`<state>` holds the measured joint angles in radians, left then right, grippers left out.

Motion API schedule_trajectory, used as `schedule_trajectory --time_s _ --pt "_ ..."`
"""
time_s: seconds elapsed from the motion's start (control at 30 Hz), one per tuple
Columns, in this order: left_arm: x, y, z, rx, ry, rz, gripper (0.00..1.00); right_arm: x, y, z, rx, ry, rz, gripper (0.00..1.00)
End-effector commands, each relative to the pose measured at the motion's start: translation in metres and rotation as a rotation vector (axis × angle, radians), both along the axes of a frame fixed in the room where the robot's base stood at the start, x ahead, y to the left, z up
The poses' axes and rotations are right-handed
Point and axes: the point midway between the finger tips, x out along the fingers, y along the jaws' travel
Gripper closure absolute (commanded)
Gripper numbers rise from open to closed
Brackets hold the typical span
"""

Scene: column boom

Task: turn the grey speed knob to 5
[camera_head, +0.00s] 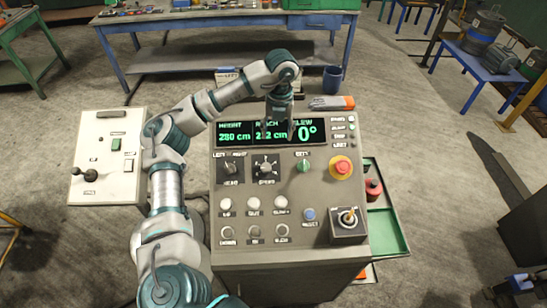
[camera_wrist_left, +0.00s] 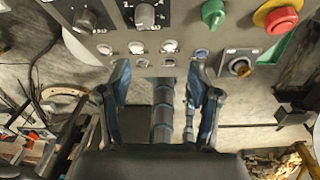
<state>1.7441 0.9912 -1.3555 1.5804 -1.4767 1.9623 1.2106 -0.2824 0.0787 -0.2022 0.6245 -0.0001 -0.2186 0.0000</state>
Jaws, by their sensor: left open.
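The grey speed knob (camera_head: 265,168) sits on a black dial plate on the console's sloping face, below the display. Its scale numbers and exact pointer setting are too small to read. It also shows at the top of the left wrist view (camera_wrist_left: 147,14). My left gripper (camera_head: 290,133) hangs over the display in the head view, its fingertips hard to make out there. In the left wrist view its two fingers (camera_wrist_left: 160,72) are apart with nothing between them, and the knob lies beyond them, untouched. My right gripper is in neither view.
Beside the knob are a left-right selector (camera_head: 231,171), a green knob (camera_head: 304,166) and a red emergency button (camera_head: 341,167). A white control box (camera_head: 108,155) stands left; a blue workbench (camera_head: 220,20) stands behind.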

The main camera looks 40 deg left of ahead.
Motion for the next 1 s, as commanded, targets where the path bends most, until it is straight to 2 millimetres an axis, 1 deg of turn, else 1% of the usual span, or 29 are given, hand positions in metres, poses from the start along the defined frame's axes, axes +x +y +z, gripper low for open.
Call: schedule_trajectory --time_s 0.03,0.07,0.17,0.27,0.43,0.53,0.57,0.6,0.63,0.7,0.83,1.0 --pt "-0.003 0.012 0.004 0.026 0.009 0.028 0.37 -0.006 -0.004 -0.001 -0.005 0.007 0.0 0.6" --pt "-0.004 0.016 0.005 0.037 0.015 0.039 0.37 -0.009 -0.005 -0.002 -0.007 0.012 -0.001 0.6" --pt "-0.006 0.024 -0.004 0.048 0.023 0.052 0.37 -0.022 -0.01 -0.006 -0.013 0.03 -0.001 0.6" --pt "-0.006 0.025 -0.023 0.045 0.025 0.05 0.37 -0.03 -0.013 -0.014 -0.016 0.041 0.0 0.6" --pt "-0.008 0.027 -0.066 0.044 0.027 0.048 0.37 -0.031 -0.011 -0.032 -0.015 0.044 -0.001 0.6" --pt "-0.01 0.028 -0.09 0.043 0.027 0.047 0.37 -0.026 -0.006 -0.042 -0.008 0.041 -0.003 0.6" --pt "-0.01 0.028 -0.095 0.043 0.026 0.047 0.37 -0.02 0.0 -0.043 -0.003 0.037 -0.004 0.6" --pt "-0.01 0.029 -0.101 0.044 0.025 0.047 0.37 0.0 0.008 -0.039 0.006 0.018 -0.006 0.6" --pt "-0.01 0.028 -0.106 0.043 0.025 0.046 0.37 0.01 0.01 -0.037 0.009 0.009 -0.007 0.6" --pt "-0.011 0.028 -0.117 0.046 0.024 0.047 0.37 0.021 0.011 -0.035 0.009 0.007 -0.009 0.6" --pt "-0.013 0.028 -0.139 0.047 0.024 0.046 0.37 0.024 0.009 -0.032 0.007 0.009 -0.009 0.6" --pt "-0.014 0.031 -0.158 0.046 0.02 0.047 0.37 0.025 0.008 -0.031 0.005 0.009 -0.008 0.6"
